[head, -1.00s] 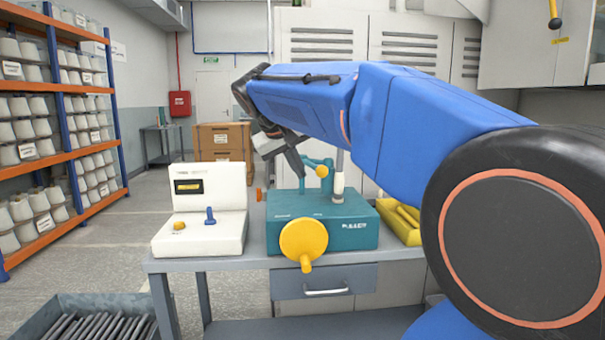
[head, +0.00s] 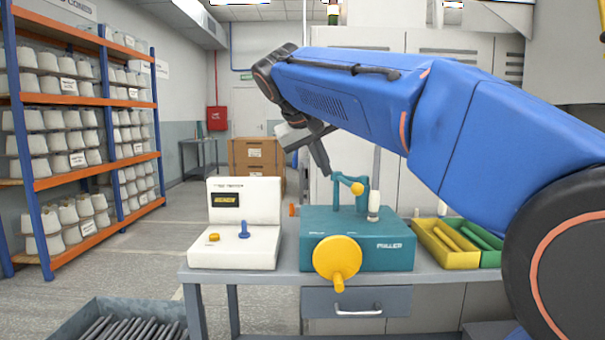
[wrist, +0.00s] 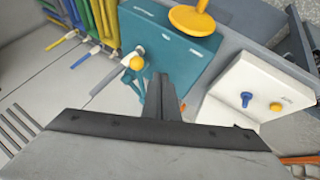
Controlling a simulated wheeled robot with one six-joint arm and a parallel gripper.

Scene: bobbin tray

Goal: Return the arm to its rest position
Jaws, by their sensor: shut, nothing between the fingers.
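My gripper (head: 322,160) hangs from my blue arm above the back of the workbench, with its fingers pointing down. It is shut and empty. In the wrist view its dark fingers (wrist: 162,97) lie close together. The teal puller machine (head: 372,252) with a yellow hand wheel (head: 337,258) stands on the bench below and to the right of the fingers. The white device (head: 238,255) with a blue lever and a yellow knob stands to the left. The gripper appears apart from both, though depth is hard to judge.
The grey workbench (head: 240,279) has a yellow bin (head: 447,257) and a green bin (head: 490,257) at its right. A grey crate (head: 70,327) of dark rods stands at lower left. Shelves of cones (head: 150,184) line the left wall.

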